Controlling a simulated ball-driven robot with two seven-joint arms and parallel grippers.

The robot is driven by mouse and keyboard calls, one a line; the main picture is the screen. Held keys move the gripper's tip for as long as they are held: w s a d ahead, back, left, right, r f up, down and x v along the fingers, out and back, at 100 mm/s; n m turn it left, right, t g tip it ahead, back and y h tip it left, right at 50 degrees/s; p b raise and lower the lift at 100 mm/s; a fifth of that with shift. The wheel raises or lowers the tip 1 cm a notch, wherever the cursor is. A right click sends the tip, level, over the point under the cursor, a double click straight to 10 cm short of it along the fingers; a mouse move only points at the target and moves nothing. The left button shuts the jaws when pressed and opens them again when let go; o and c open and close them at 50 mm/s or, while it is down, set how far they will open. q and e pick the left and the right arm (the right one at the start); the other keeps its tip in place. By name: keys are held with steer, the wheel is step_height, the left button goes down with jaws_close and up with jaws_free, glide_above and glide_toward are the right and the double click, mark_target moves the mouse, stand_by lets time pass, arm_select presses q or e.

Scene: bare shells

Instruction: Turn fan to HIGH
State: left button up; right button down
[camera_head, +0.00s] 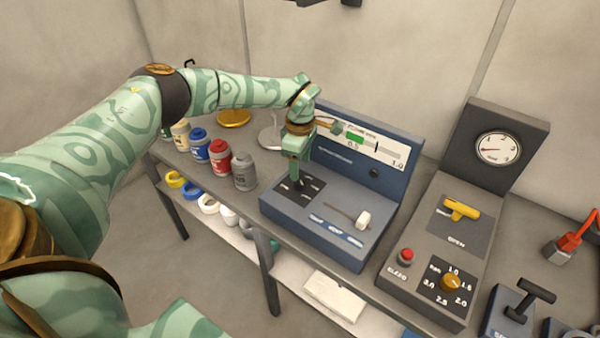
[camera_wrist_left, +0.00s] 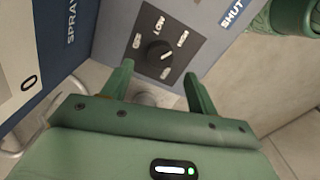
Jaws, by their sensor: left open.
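The fan knob (camera_wrist_left: 159,52) is a small round black dial with a pale pointer mark on a dark square plate (camera_wrist_left: 180,62). In the head view the plate (camera_head: 316,186) sits at the left end of the blue console (camera_head: 370,248), and my gripper partly covers the knob. My left gripper (camera_head: 298,178) points down over the plate. In the left wrist view its open fingers (camera_wrist_left: 158,72) stand apart on either side below the knob, with nothing between them. Contact cannot be told. My right gripper is out of view.
A slider handle (camera_head: 363,220) is right of the plate. Several bottles, including a grey one (camera_head: 244,172), stand left of the console. A grey console with a yellow handle (camera_head: 461,208), red button (camera_head: 406,255) and orange knob (camera_head: 451,282) stands right.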

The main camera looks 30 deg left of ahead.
mark_target(300, 180)
arm_select(q)
step_height(300, 180, up, 11)
steer(key=shift+f+p, duration=0.15)
steer(key=shift+p, duration=0.25)
